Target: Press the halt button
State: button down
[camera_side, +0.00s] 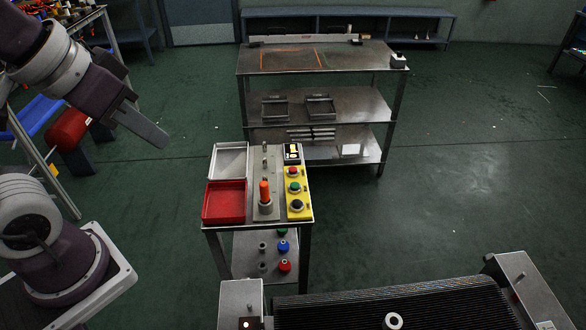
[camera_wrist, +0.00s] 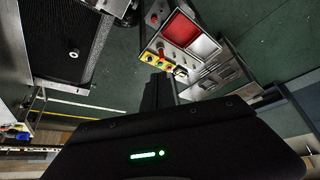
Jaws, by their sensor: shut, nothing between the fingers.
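A yellow panel (camera_side: 304,208) lies along the right side of a small metal table. It carries a red button (camera_side: 293,171) at the far end, a green button (camera_side: 295,187) in the middle and a black button (camera_side: 297,206) nearest the camera. No label is readable to tell which is the halt button. My gripper (camera_side: 160,140) is shut and empty in the air left of and above the table, well apart from the panel. In the wrist view, the shut fingers (camera_wrist: 158,86) show dark below the yellow panel (camera_wrist: 148,58), whose buttons are small there.
A red tray (camera_side: 224,217) and a pale tray (camera_side: 230,145) sit on the table's left. An orange upright piece (camera_side: 265,192) stands between the trays and the panel. A black ribbed conveyor (camera_side: 420,305) is in front. A larger workbench (camera_side: 340,66) stands behind.

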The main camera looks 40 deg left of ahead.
jog(key=w+a+f+n, duration=0.1)
jog(key=w+f+n, duration=0.1)
jog(key=w, duration=1.1)
jog(key=n+t, duration=0.3)
jog(key=n, duration=0.3)
send_over(290, 171)
notch_tip(290, 171, down, 18)
jog(key=shift+h, duration=0.4)
jog(key=shift+w, duration=0.1)
jog(key=shift+f, duration=4.4)
jog(key=shift+f, duration=0.45)
